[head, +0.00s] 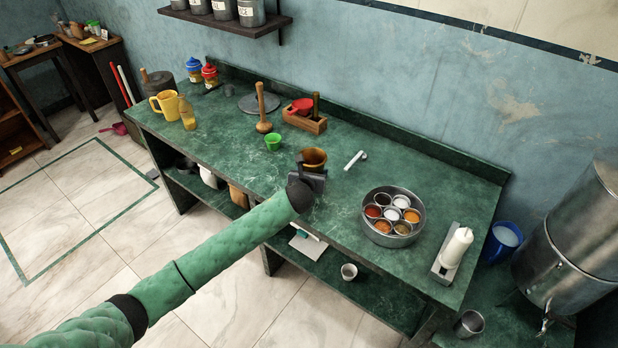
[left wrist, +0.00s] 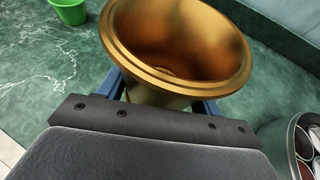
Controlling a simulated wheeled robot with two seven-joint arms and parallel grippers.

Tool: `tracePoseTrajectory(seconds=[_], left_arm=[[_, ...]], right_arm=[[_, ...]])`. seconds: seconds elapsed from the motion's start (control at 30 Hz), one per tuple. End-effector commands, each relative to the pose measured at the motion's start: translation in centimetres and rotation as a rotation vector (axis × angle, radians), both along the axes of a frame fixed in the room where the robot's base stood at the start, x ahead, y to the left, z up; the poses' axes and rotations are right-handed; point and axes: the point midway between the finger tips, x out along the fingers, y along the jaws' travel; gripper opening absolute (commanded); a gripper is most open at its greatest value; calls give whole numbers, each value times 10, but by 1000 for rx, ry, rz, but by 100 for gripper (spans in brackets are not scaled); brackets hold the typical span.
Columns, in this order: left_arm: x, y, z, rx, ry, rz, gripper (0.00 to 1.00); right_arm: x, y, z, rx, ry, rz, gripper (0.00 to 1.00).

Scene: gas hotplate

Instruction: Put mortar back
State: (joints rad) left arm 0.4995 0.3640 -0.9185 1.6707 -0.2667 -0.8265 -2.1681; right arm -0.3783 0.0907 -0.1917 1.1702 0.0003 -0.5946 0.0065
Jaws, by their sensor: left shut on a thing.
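The brass mortar (head: 314,158) is at the front middle of the green counter, upright. In the left wrist view the mortar (left wrist: 180,45) shows its wide, empty-looking bowl. My left gripper (head: 311,176) is shut on it, with a blue finger on each side of its lower body. The gripper hides the mortar's foot, so I cannot tell whether it touches the counter. A wooden pestle (head: 262,108) stands upright farther back, to the left of the mortar. My right gripper is not in view.
A green cup (head: 272,141) stands left of the mortar; a white spoon-like item (head: 355,160) lies right. A round spice tin (head: 368,228) is farther right. A wooden box (head: 318,127) is behind. The green counter (head: 225,138) has bare space left of the mortar.

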Motion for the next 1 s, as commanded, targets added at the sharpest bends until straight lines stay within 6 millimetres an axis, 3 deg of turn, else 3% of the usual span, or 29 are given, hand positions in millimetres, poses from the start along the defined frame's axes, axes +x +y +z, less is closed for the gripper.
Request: tracePoseTrajectory(seconds=[0.13,0.6,0.97,1.0], left_arm=[[9,11,-7,0,0,1,28],[8,10,-46,-1,0,0,28],[8,9,-49,0,-1,0,28],[8,10,-49,0,0,0,73]], right_arm=[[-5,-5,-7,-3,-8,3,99],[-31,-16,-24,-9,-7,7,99],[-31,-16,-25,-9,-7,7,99],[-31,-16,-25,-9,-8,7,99]])
